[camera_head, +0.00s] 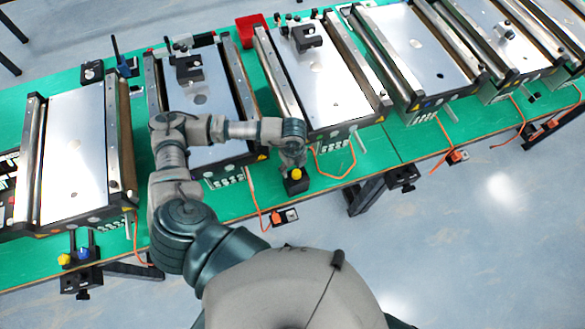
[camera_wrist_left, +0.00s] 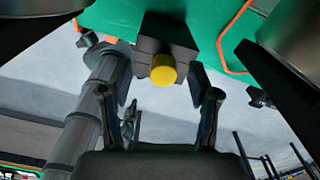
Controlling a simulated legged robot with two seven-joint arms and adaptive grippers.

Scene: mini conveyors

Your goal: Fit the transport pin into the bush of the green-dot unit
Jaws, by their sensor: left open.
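A pin with a round yellow head (camera_head: 296,174) sits in a small black block (camera_head: 297,186) on the green table, near its front edge. In the left wrist view, the yellow head (camera_wrist_left: 163,70) faces the camera, with the black block (camera_wrist_left: 166,35) behind it. My left gripper (camera_head: 293,160) is right at the block. Its two fingers stand apart, one on each side of the yellow head, and it appears to hold nothing. I cannot make out a green dot or its bush on any unit. My right gripper is out of view.
Several conveyor units with pale plates, such as one at the left (camera_head: 75,145), stand in a row on the green table (camera_head: 350,190). Orange cables (camera_head: 255,195) hang over the front edge. A bracket with yellow and blue knobs (camera_head: 83,254) is at the lower left. A red bin (camera_head: 250,30) stands behind.

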